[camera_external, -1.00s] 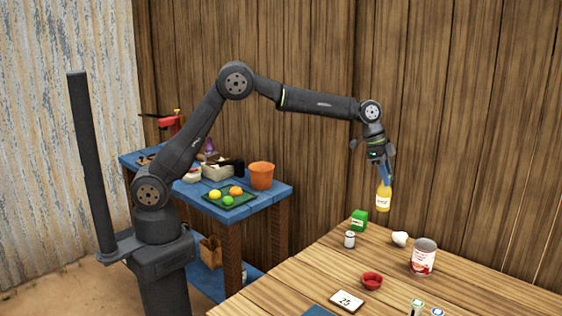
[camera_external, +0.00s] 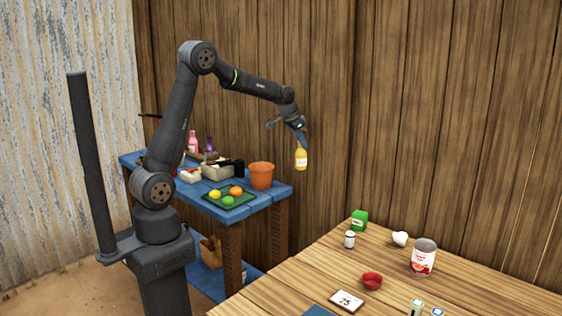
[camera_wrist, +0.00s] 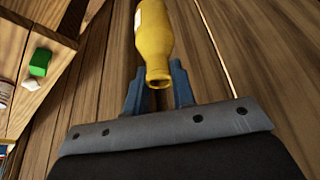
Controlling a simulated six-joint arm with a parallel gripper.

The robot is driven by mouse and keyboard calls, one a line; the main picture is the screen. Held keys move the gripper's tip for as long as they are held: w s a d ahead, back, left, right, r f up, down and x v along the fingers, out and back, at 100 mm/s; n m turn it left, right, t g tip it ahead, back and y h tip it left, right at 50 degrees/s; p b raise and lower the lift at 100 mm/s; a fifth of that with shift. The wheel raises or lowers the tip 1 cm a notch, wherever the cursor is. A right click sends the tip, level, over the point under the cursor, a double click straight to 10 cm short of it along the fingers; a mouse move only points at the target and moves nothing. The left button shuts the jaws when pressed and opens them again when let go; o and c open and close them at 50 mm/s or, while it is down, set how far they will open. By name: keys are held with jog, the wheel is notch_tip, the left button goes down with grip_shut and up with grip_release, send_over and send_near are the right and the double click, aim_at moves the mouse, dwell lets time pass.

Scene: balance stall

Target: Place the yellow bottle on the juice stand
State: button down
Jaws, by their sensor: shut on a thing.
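The yellow bottle (camera_external: 301,158) has a pale label and hangs in the air below my gripper (camera_external: 300,136). My gripper is shut on its upper end. The bottle is upright or nearly so in the external view, between the blue table and the wooden table. In the wrist view the bottle (camera_wrist: 154,45) is held between the blue fingers of my gripper (camera_wrist: 158,88), its neck toward the camera. I cannot tell for sure which thing is the juice stand; the blue table (camera_external: 262,202) at the back left holds a pink bottle (camera_external: 194,141) and a purple bottle (camera_external: 210,146).
The blue table also carries an orange bucket (camera_external: 262,175), a dark green tray (camera_external: 241,201) with fruit, and a pale box (camera_external: 217,172). A plank wall stands behind.

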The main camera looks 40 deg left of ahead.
jog(key=w+a+f+n+y, duration=0.2)
jog(key=w+a+f+n, duration=0.1)
jog(key=a, duration=0.4)
jog(key=shift+w+a+n, duration=0.35)
jog(key=shift+w+n, duration=0.2)
jog(key=shift+n, duration=0.55)
